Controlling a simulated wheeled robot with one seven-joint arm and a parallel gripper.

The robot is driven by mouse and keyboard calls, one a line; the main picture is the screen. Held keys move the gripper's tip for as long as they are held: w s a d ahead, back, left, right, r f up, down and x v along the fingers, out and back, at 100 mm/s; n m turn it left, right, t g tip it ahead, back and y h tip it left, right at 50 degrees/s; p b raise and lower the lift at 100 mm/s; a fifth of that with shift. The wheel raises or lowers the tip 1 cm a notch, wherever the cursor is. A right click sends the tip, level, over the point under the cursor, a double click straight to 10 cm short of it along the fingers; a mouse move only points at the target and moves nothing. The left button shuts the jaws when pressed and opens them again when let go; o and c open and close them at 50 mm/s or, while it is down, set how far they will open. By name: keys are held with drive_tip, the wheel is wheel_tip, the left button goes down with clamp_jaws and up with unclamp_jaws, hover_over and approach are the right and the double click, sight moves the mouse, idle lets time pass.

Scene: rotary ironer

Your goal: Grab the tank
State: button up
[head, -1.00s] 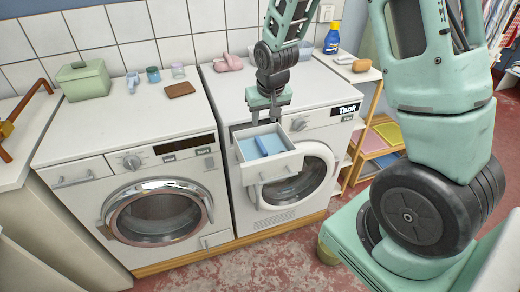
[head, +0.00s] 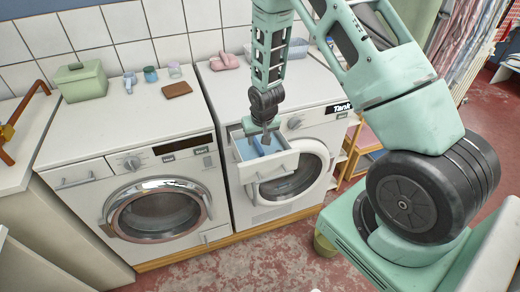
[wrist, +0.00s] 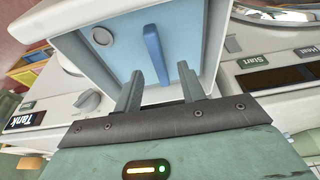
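In the wrist view, the two fingers of my gripper (wrist: 159,72) are apart, one on each side of the handle's near end. Gaps show between the fingers and the handle. How deep the fingertips reach is unclear.
A second white machine (head: 145,185) stands on the left. A green box (head: 82,82), small jars (head: 151,74) and a brown wallet-like item (head: 177,89) lie on it. Pink slippers (head: 224,62) lie on the right machine (head: 240,92). The red floor in front is mostly clear.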

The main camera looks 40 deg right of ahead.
drive_tip(key=shift+p+x, duration=0.45)
drive_tip(key=shift+x, duration=1.05)
drive_tip(key=shift+c, duration=0.3)
clamp_jaws()
drive_tip(key=shift+w+r, duration=0.1)
drive_tip(key=shift+r, duration=0.05)
